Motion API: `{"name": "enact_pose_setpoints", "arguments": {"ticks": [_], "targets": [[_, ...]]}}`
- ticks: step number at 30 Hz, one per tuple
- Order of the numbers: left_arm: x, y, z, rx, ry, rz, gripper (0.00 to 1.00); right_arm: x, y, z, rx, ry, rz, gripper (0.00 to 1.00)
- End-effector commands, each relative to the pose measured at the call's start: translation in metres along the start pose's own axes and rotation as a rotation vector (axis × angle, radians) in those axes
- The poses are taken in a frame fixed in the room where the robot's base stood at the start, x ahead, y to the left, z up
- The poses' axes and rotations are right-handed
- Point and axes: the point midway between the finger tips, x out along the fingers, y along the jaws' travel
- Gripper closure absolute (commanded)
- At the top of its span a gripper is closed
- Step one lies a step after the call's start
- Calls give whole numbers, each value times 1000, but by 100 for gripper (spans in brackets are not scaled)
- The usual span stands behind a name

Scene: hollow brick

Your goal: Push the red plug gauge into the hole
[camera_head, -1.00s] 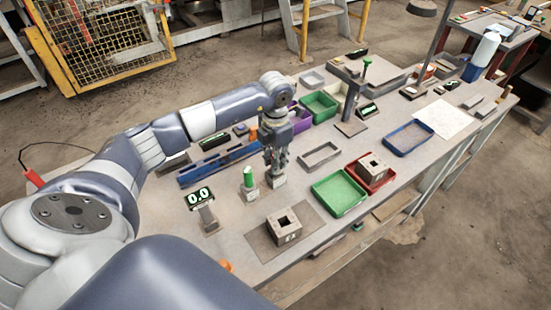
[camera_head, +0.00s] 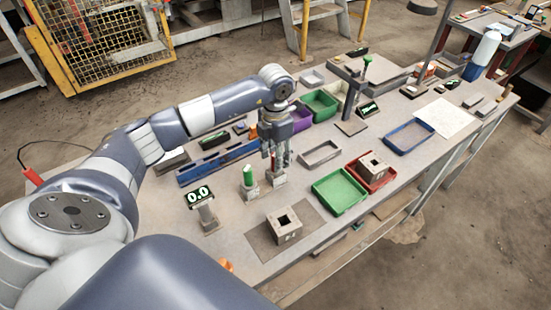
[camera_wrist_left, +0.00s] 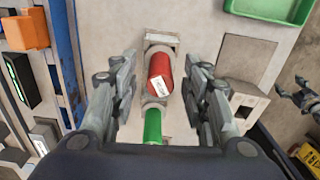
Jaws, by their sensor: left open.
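The red plug gauge (camera_head: 278,164) stands in a small grey stand (camera_head: 278,178) on the bench. My left gripper (camera_head: 276,165) points down over it with fingers open. In the left wrist view, the red gauge with a white label (camera_wrist_left: 160,72) lies between the spread fingers of the left gripper (camera_wrist_left: 162,85); contact is not visible. The hollow grey brick (camera_head: 287,233) with a square hole sits on a dark mat (camera_head: 262,247), nearer the front edge. It also shows in the left wrist view (camera_wrist_left: 250,101). My right gripper (camera_wrist_left: 297,92) shows small at that view's right edge; its opening is unclear.
A green gauge (camera_head: 248,178) stands just left of the red one. A display (camera_head: 199,198) stands further left. A blue rail (camera_head: 200,175) lies behind. Green (camera_head: 341,211) and red (camera_head: 384,182) trays are to the right; the red one holds another brick (camera_head: 372,167).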

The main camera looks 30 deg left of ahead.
Motion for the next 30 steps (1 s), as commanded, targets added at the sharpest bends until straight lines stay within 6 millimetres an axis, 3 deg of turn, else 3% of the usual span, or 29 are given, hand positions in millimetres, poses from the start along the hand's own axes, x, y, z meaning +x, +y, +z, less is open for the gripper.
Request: {"name": "enact_pose_setpoints", "arguments": {"ticks": [6,13,18,30], "targets": [[-49,1,1,1,-5,2,57,0,-2,-1,1,1,-2,19],[-88,0,1,1,-4,1,57,0,-2,-1,1,1,-2,19],[-101,0,0,1,-2,1,57,0,-2,-1,1,1,-3,19],[-102,0,0,1,-1,0,57,0,-2,-1,1,1,-3,19]]}}
